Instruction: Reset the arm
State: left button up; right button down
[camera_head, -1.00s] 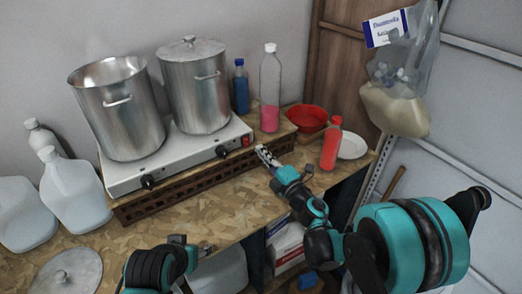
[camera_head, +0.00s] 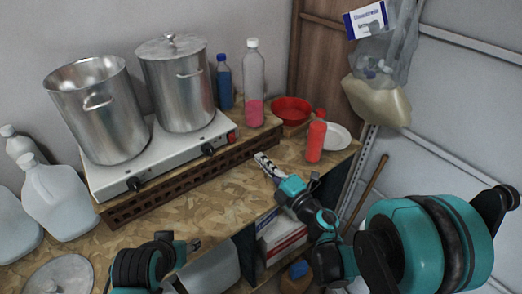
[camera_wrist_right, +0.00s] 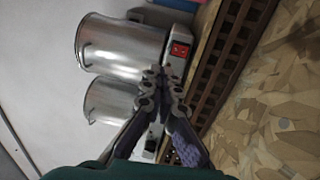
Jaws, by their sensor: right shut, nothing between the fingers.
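My right gripper (camera_head: 266,164) is shut and empty. It is above the wooden worktop (camera_head: 215,205), just in front of the right end of the hot plate (camera_head: 165,158). In the right wrist view the two fingers (camera_wrist_right: 166,75) meet at their tips, with the pots and the red switch (camera_wrist_right: 180,50) behind them. My left arm shows at the bottom of the head view. Its gripper (camera_head: 194,244) shows only as a small part over the front of the worktop, and its fingers cannot be made out.
An open pot (camera_head: 102,115) and a lidded pot (camera_head: 178,88) stand on the hot plate. A red bottle (camera_head: 316,140), white plate (camera_head: 338,136) and red bowl (camera_head: 291,109) stand at the right end. White jugs (camera_head: 58,200) stand left. A bag (camera_head: 378,100) hangs at right.

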jog(key=shift+d, duration=0.1)
jog(key=d+r+m+t+h, duration=0.3)
jog(key=d+r+m+h, duration=0.2)
jog(key=d+m+h, duration=0.5)
jog(key=s+d+f+m+g+h, duration=0.2)
jog(key=s+d+m+g+h, duration=0.1)
jog(key=d+m, duration=0.4)
jog(key=s+a+f+m+g+y, duration=0.1)
jog(key=s+f+m+g, duration=0.3)
jog(key=s, duration=0.5)
jog(key=s+a+f+m+g+y, duration=0.1)
jog(key=s+a+f+m+g, duration=0.1)
jog(key=s+f+g, duration=0.3)
jog(key=s+f+m+b, duration=0.1)
jog(key=s+f, duration=0.1)
jog(key=s, duration=0.2)
jog(key=shift+a+f+m, duration=0.3)
jog(key=shift+a+m, duration=0.1)
